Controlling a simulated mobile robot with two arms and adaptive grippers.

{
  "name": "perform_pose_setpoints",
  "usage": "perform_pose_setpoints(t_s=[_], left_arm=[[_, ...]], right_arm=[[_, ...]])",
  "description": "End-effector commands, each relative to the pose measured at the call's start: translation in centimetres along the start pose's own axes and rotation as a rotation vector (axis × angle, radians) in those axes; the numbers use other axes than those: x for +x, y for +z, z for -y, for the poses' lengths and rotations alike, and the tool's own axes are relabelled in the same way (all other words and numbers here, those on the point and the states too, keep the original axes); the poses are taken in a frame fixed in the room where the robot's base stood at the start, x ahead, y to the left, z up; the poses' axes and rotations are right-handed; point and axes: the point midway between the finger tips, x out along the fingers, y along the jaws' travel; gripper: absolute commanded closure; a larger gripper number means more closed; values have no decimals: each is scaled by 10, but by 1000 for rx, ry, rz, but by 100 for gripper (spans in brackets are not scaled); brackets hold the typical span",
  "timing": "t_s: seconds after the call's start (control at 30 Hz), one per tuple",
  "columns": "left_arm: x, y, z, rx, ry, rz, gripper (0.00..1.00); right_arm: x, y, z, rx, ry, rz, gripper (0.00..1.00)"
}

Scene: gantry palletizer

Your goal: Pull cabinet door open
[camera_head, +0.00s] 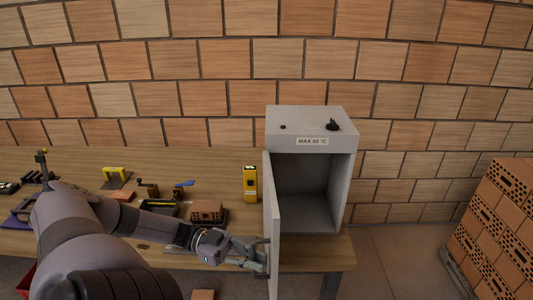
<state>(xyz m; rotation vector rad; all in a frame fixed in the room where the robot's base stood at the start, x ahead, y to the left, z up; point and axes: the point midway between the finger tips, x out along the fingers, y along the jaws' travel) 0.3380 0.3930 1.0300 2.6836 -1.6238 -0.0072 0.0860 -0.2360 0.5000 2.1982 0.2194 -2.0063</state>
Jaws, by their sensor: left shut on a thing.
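The inside of the cabinet shows and looks empty. My left gripper (258,254) reaches in from the left and is shut on the door handle (265,256) at the outer face of the door. The fingers partly hide the handle. My right gripper is not in view.
A yellow device (250,183) stands on the workbench (310,254) just left of the door. Several small tools and a brick block (208,211) lie further left. A stack of bricks (497,230) stands at the right. Bare floor shows between stack and bench.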

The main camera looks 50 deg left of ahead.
Motion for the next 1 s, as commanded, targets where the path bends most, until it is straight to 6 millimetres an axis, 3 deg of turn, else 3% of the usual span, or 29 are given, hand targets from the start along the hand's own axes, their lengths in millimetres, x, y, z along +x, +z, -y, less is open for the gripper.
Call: perform_pose_setpoints(t_s=[0.57,0.6,0.7,1.0], left_arm=[[-6,1,-2,-1,-2,-1,100],[-6,1,-2,-1,-2,-1,89],[-6,0,-2,-1,-2,-1,83],[-7,0,-2,1,-2,-1,83]], right_arm=[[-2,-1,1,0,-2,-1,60],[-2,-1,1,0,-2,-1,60],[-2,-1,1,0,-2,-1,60],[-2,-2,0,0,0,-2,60]])
